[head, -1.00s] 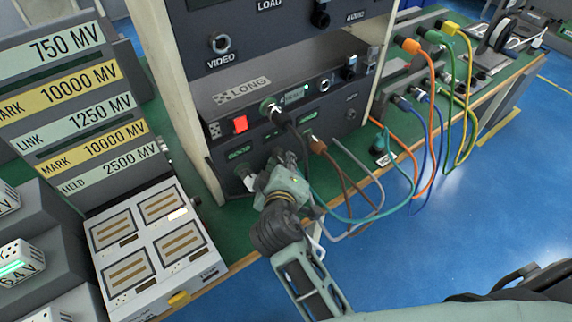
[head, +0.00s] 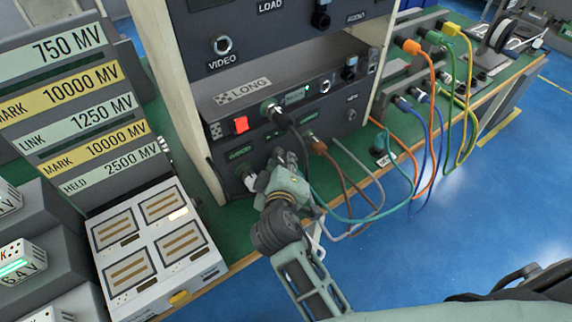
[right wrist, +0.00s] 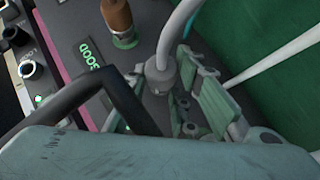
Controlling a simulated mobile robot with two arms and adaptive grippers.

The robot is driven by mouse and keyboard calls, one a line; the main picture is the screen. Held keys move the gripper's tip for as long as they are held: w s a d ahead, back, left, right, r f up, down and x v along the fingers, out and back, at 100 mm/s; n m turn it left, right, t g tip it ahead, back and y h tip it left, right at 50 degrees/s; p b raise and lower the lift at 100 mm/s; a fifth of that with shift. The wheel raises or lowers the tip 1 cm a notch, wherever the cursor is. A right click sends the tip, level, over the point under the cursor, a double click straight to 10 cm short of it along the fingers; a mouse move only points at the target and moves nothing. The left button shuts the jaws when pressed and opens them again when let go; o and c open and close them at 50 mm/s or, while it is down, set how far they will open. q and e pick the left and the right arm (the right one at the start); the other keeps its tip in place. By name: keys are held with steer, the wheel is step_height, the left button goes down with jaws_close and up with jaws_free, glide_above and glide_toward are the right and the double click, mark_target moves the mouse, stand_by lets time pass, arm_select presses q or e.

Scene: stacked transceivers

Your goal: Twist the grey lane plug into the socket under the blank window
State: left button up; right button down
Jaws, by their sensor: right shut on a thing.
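My right gripper (head: 268,178) is at the lower front of the LONG unit (head: 255,100), low on its left part. In the right wrist view the grey lane plug (right wrist: 163,73), with its grey cable, is at the jaws beside a pale green finger pad (right wrist: 216,95). The gripper is shut on it. The plug's tip and the socket under it are hidden, so I cannot tell whether it is seated. A green GOOD window (right wrist: 88,52) is lit in the right wrist view. I cannot make out the blank window. My left gripper is out of view.
A black cable (head: 285,120) and a brown plug (head: 318,146) stick out of the unit close to my gripper. Grey, brown and teal cables loop over the bench edge. A white tray (head: 128,271) lies to the left. Blue floor (head: 420,270) is open at right.

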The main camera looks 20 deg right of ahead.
steer(key=shift+r, duration=0.15)
steer(key=shift+w+r+m+g+y, duration=0.2)
steer(key=shift+m+g+y, duration=0.4)
steer(key=shift+m+y, duration=0.3)
steer(key=y, duration=0.1)
steer(key=m+g+y, duration=0.1)
steer(key=shift+d+m+g+y, duration=0.2)
steer(key=shift+m+g+y, duration=0.1)
steer(key=shift+y, duration=0.1)
steer(key=c, duration=1.8)
jaws_free()
steer(key=shift+f, duration=0.1)
steer(key=o, duration=0.4)
steer(key=shift+d, duration=0.2)
steer(key=shift+a, duration=0.1)
steer(key=shift+s+r, duration=0.15)
steer(key=shift+r, duration=0.05)
steer(key=v, duration=0.7)
steer(key=shift+s+d+f, duration=0.1)
steer(key=shift+s+d, duration=0.15)
steer(key=shift+s, duration=0.1)
